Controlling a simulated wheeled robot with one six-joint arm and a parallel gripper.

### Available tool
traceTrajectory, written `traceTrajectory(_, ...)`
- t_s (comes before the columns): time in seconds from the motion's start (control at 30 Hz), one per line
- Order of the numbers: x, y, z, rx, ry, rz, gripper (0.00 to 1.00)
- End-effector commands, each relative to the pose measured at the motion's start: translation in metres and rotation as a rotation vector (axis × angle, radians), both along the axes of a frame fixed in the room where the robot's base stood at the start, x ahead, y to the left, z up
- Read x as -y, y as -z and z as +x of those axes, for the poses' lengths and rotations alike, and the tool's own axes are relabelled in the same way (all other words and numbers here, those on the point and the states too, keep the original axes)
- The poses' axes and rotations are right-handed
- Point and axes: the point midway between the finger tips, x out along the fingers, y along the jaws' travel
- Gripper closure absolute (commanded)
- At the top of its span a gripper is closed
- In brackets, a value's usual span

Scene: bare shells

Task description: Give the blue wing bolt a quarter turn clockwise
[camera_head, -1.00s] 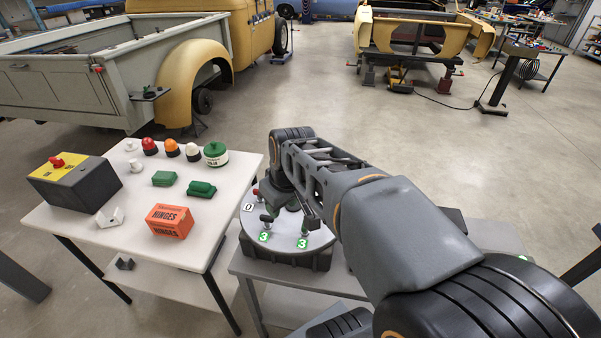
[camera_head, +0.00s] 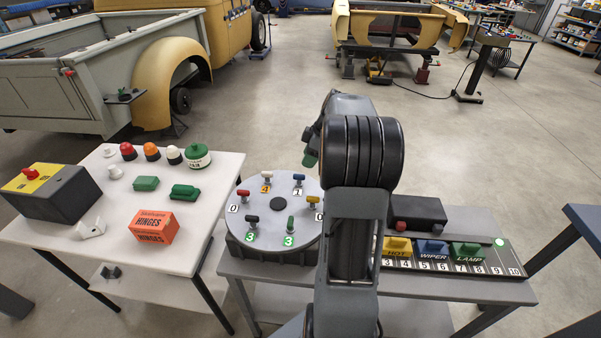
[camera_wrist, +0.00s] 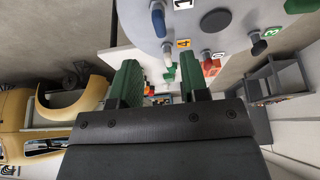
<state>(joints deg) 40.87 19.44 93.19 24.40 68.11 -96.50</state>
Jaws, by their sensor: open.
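The blue wing bolt (camera_head: 299,179) stands at the back right of the round grey plate (camera_head: 278,238), beside a label 1. It also shows at the top of the wrist view (camera_wrist: 158,20). On the plate around it are the white bolt (camera_head: 267,176), red bolt (camera_head: 243,194), yellow bolt (camera_head: 314,200), green bolt (camera_head: 290,222) and black bolt (camera_head: 252,220). My gripper (camera_head: 310,152) is raised behind the plate and partly hidden by my arm. In the wrist view its green-padded fingers (camera_wrist: 160,82) are apart, with nothing held between them; the blue bolt lies beyond them.
A dark box (camera_head: 417,212) and a panel of yellow, blue and green switches (camera_head: 450,262) stand right of my arm. On the left table are an orange hinges box (camera_head: 154,227), a black-and-yellow button box (camera_head: 55,192) and several domes. Open floor lies behind.

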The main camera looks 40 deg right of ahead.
Motion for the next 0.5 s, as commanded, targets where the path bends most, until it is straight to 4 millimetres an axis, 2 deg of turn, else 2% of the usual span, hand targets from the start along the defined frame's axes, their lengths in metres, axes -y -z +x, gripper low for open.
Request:
traceTrajectory(0.2,-0.012,0.037,0.010,-0.003,-0.002,0.002,0.58)
traceTrajectory(0.5,-0.020,0.066,0.019,-0.002,0.001,-0.001,0.58)
